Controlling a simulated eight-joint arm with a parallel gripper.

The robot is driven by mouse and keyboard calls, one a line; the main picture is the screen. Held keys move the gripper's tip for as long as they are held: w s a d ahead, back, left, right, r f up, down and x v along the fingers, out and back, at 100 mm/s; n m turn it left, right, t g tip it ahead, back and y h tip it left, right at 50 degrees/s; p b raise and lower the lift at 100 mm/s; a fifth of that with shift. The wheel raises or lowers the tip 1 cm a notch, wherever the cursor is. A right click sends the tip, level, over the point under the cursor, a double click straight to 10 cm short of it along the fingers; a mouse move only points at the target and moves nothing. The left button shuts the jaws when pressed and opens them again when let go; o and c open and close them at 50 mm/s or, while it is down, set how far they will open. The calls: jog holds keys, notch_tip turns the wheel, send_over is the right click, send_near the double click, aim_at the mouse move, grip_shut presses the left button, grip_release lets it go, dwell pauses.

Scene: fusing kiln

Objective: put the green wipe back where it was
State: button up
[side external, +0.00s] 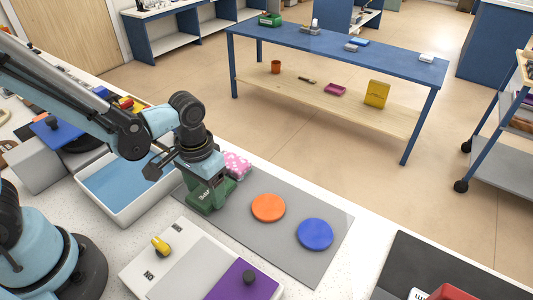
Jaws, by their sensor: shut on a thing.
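The green wipe (206,200) is a dark green block with white lettering on its side. It is at the left end of the grey mat (293,250). My gripper (203,180) points down over it and is shut on its upper part. I cannot tell whether the wipe's underside touches the mat. The gripper hides part of its top.
A pink spotted thing (237,165) sits close behind the wipe. An orange disc (268,207) and a blue disc (315,233) lie on the mat. A blue-bottomed tray (120,187) is at left. A panel with a yellow knob (160,246) and purple section (245,283) is in front.

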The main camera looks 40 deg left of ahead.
aim_at(206, 193)
jog(key=shift+f, duration=0.15)
jog(key=o, duration=1)
jog(key=shift+c, duration=0.2)
notch_tip(206, 193, up, 12)
jog(key=a+r+t, duration=0.1)
jog(key=a+t, duration=0.6)
jog(key=shift+s+a+r, duration=0.25)
jog(key=shift+a, duration=0.15)
